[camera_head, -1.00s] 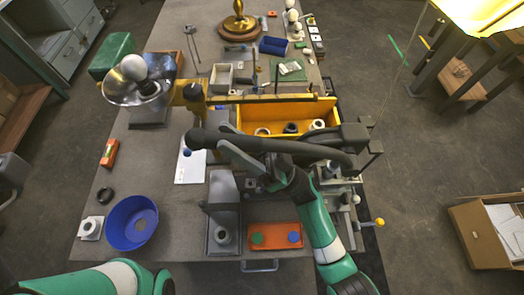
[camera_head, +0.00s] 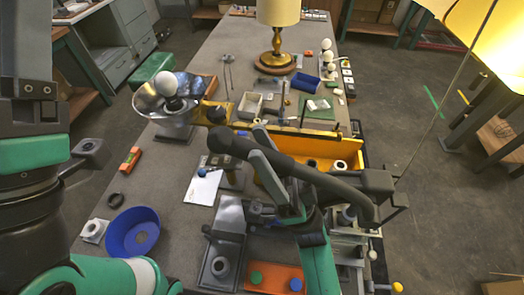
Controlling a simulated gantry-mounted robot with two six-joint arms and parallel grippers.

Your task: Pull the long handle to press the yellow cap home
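The long dark handle (camera_head: 322,184) has a rounded knob at its left end and slopes down to the right, towards a dark block of the press (camera_head: 376,183). My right gripper (camera_head: 264,153) has its grey fingers on either side of this handle, near its left half, and appears shut on it. My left gripper (camera_head: 88,152) shows at the left edge, away from the handle; its finger gap is unclear. I cannot make out a yellow cap under the handle; the handle and my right arm hide much of the press.
A yellow bin (camera_head: 345,147) lies behind the handle. An orange tray (camera_head: 275,277) with green and blue discs and a grey metal fixture (camera_head: 227,240) stand in front. A blue bowl (camera_head: 133,233) is at left. A yellow knob (camera_head: 397,287) sits at lower right.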

